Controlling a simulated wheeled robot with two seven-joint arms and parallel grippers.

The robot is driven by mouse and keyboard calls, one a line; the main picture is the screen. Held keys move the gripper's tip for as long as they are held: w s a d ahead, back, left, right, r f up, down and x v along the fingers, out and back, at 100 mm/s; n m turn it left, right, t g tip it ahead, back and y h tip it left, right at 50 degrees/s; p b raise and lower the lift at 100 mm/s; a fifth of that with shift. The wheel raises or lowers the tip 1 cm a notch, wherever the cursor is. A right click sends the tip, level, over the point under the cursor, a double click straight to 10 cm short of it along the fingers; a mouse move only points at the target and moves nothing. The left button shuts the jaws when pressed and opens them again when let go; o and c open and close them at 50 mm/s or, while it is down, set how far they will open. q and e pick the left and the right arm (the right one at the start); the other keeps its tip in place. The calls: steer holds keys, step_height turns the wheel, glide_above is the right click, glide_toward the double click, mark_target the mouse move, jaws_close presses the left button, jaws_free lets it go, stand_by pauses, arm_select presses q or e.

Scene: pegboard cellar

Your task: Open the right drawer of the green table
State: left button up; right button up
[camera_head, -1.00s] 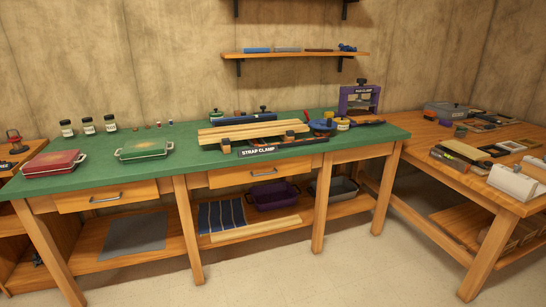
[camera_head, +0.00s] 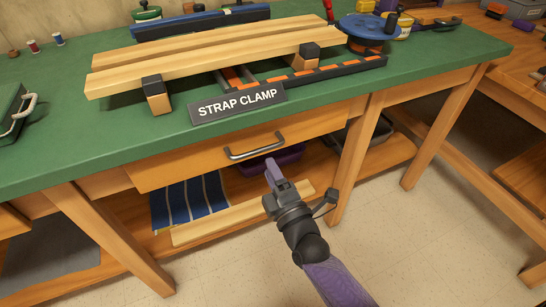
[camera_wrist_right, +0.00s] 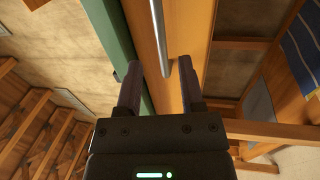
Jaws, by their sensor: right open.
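The green table (camera_head: 60,152) fills the head view. Its right drawer (camera_head: 180,172) has a wooden front with a grey bar handle (camera_head: 253,147), and looks shut under the tabletop edge. My right gripper (camera_head: 273,172) is open and empty, just below and in front of the handle's right part. In the right wrist view, the two fingers of the gripper (camera_wrist_right: 160,85) point at the drawer front (camera_wrist_right: 188,45). The handle (camera_wrist_right: 158,35) reaches down between the fingertip lines; I cannot tell whether they touch it. My left gripper is not in view.
A strap clamp sign (camera_head: 238,103) stands at the table's front edge, above the drawer. Wooden boards (camera_head: 180,52) lie on clamps behind it. A purple bin (camera_head: 262,163) and blue striped cloth (camera_head: 190,200) are on the lower shelf. Floor at the right is free.

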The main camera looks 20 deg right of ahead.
mark_target(260, 149)
steer(key=w, duration=0.2)
steer(key=w+b, duration=0.1)
steer(key=w, duration=0.1)
steer(key=w+r+b, duration=0.1)
steer(key=w, duration=0.1)
steer(key=shift+a, duration=0.1)
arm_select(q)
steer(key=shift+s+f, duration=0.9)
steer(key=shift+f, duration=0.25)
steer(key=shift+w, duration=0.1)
arm_select(e)
steer(key=shift+c, duration=0.2)
jaws_close()
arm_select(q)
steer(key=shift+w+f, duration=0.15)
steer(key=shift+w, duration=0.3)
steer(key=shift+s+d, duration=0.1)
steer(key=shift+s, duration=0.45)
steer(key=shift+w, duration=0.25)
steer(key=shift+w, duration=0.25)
